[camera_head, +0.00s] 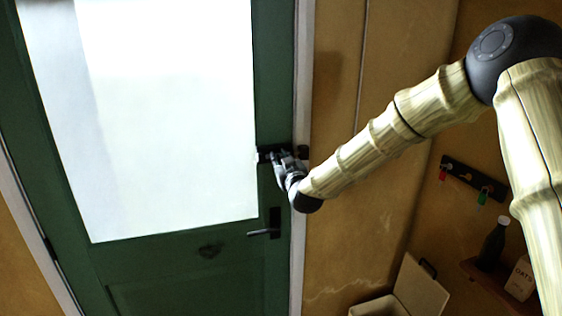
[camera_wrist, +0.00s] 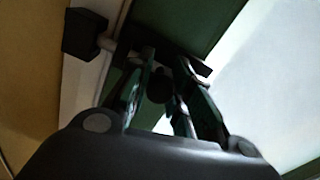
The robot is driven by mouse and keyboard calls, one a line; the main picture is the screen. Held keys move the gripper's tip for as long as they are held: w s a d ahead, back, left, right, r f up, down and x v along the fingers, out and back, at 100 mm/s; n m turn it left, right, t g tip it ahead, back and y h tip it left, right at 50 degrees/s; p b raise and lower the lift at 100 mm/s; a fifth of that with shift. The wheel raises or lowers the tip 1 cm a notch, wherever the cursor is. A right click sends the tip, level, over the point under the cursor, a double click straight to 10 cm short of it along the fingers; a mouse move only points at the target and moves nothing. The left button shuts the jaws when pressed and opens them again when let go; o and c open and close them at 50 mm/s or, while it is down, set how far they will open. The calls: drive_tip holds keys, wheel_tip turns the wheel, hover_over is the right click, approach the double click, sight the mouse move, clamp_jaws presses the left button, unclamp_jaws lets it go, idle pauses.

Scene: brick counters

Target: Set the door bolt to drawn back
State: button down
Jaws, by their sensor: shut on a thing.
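The door bolt (camera_head: 265,153) is a dark fitting on the right edge of the green door (camera_head: 175,232). In the wrist view the bolt's dark body (camera_wrist: 201,67) lies across the door edge. A pale rod (camera_wrist: 107,43) spans from it to a black keeper block (camera_wrist: 84,33) on the frame, and appears to reach it. The keeper also shows in the head view (camera_head: 303,152). My gripper (camera_head: 279,157) is at the bolt, its fingers shut around the dark round knob (camera_wrist: 158,88). My fingers hide part of the bolt.
A white door frame (camera_head: 301,80) borders the ochre wall. At lower right are a key rack (camera_head: 472,178), a dark bottle (camera_head: 492,246) on a shelf and an open pale box (camera_head: 420,288).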

drive_tip(key=a, duration=0.2)
drive_tip(key=s+a+b, duration=0.1)
drive_tip(key=shift+s+a+b, duration=0.1)
drive_tip(key=shift+a+b, duration=0.2)
drive_tip(key=shift+a, duration=0.05)
drive_tip(key=c, duration=1.5)
unclamp_jaws()
drive_tip(key=o, duration=0.3)
drive_tip(key=shift+a, duration=0.25)
drive_tip(key=v, duration=1.2)
drive_tip(key=shift+d, duration=0.15)
